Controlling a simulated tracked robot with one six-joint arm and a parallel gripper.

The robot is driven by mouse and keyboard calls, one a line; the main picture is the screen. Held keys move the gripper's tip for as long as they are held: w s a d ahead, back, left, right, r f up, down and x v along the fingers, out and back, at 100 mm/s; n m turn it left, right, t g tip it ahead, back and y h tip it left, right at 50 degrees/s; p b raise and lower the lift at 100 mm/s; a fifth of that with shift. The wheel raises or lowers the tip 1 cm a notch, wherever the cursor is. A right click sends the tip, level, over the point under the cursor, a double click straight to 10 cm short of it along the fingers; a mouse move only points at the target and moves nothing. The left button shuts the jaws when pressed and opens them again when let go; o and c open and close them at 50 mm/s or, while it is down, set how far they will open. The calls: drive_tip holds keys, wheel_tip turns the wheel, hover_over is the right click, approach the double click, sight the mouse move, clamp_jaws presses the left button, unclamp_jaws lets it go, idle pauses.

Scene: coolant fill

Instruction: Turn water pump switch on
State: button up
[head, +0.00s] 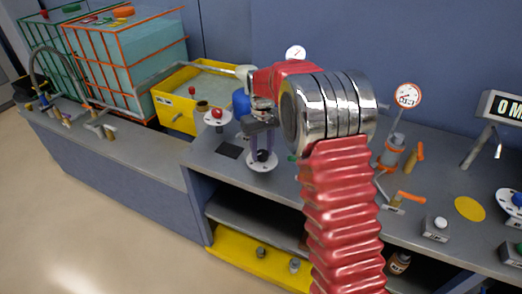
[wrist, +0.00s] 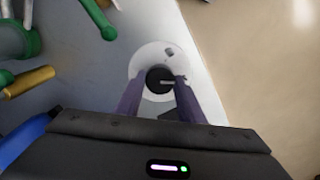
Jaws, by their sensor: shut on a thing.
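The switch is a round white plate (wrist: 152,56) with a black knob (wrist: 160,76) that carries a pale pointer line, aimed roughly right in the wrist view. In the head view the white plate (head: 262,166) lies on the grey bench below my gripper. My gripper (wrist: 156,88) points down at it, its two purple fingers closed on either side of the black knob. In the head view my gripper (head: 262,148) largely hides the knob. Any label on the plate is too small to read.
Behind stands a yellow tub (head: 178,112) of liquid, with a red-knobbed white plate (head: 217,118) nearby. Caged tanks (head: 150,65) stand at the left. To the right are a gauge (head: 407,95), orange-handled valves (head: 411,196) and a white-button box (head: 436,229). Green-handled pipework (wrist: 28,42) is close to my gripper.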

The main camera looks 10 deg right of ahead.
sight(262, 152)
drive_tip(key=shift+w+r+m, duration=0.2)
drive_tip(key=shift+w+m, duration=0.05)
drive_tip(key=shift+m, duration=0.45)
drive_tip(key=o, duration=0.7)
drive_tip(key=shift+c, duration=0.2)
drive_tip(key=o, duration=0.4)
drive_tip(key=shift+s+f, duration=0.15)
wheel_tip(262, 152, up, 14)
drive_tip(key=shift+f, duration=0.15)
